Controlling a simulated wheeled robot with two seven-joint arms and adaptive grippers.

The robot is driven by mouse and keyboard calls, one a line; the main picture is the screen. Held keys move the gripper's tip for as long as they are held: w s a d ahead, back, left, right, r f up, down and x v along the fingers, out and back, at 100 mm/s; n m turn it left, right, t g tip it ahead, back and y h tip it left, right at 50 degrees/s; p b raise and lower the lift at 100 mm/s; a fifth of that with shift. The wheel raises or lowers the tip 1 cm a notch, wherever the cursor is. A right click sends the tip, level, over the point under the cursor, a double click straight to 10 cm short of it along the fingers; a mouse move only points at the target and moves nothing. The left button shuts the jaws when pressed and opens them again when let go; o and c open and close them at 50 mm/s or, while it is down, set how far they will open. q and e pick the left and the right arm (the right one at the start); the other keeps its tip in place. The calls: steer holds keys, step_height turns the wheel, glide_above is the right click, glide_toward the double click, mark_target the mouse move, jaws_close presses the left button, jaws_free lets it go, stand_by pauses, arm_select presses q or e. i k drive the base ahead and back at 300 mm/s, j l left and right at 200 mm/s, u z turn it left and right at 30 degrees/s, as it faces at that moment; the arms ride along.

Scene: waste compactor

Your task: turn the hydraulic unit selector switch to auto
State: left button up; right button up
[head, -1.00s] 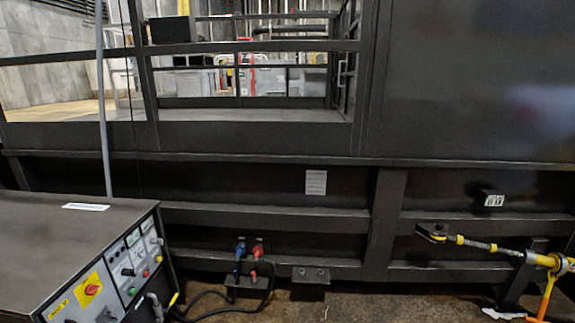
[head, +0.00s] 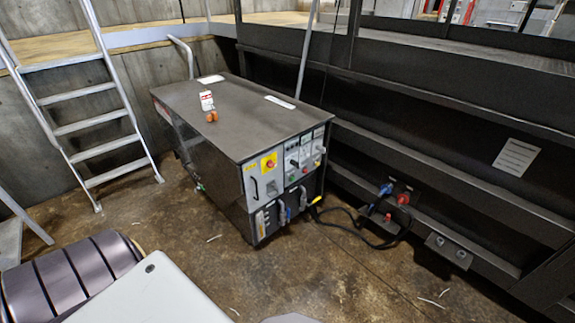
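The hydraulic unit (head: 213,95) is a dark grey box-shaped cabinet on the floor, near the middle of the head view. Its control panel (head: 291,160) is on the end face toward the lower right, with small knobs, switches and coloured buttons. A red knob (head: 270,164) sits on a yellow plate at the panel's left. A small black switch handle (head: 294,162) shows right of it. The panel is too small to read, so I cannot tell which control is the selector or where it points. Neither gripper is in view.
A metal ladder (head: 92,128) stands at the left. A large dark steel frame (head: 450,130) runs along the right, with blue and red connectors (head: 386,190) and black cables (head: 345,222). The brown floor (head: 300,275) before the panel is mostly clear.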

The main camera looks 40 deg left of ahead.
mark_target(293, 163)
steer(key=u, duration=1.1)
steer(key=l, duration=0.2)
steer(key=i, duration=0.05)
